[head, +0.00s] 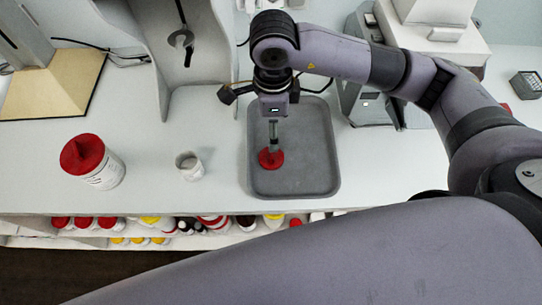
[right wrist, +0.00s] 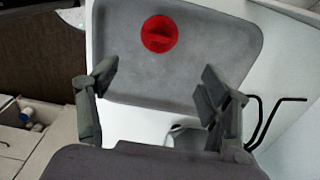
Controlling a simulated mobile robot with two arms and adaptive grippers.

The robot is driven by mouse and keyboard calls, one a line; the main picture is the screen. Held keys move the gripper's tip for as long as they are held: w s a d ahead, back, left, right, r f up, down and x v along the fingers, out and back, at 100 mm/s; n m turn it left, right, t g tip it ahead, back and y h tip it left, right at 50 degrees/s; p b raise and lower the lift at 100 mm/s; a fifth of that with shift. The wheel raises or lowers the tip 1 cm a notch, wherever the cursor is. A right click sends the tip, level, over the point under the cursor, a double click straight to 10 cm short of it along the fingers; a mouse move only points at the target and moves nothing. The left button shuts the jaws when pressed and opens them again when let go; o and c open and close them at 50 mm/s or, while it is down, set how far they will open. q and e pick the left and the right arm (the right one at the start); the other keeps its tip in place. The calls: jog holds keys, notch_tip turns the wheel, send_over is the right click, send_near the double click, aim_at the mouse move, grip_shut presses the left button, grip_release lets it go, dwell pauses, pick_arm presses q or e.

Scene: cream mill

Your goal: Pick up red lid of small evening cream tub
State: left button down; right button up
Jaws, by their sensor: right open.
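The round red lid (head: 271,160) lies flat on the grey tray (head: 318,178), with a raised grip bar on top in the right wrist view (right wrist: 159,34). My right gripper (head: 273,146) is above the tray, close to the lid. In the right wrist view its two fingers (right wrist: 160,72) stand wide apart with nothing between them, and the lid shows beyond the tips. Any gap in height is hard to judge. A small white open tub (head: 190,166) stands left of the tray; its label is not readable. My left gripper is not in view.
A larger white tub with a red lid (head: 92,162) stands at the left on the white counter (head: 150,196). A grey machine stand (head: 188,50) is behind, and a grey device (head: 372,105) stands right of the tray. Shelves with several tubs run below the counter edge.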

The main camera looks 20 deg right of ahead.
jog(key=b, duration=0.3)
send_over(271, 153)
notch_tip(271, 153, down, 8)
jog(key=shift+d+r, duration=0.15)
jog(key=shift+r, duration=0.1)
jog(key=shift+f+b, duration=1.05)
jog(key=shift+f, duration=2)
jog(key=shift+c, duration=0.6)
jog(key=c, duration=0.5)
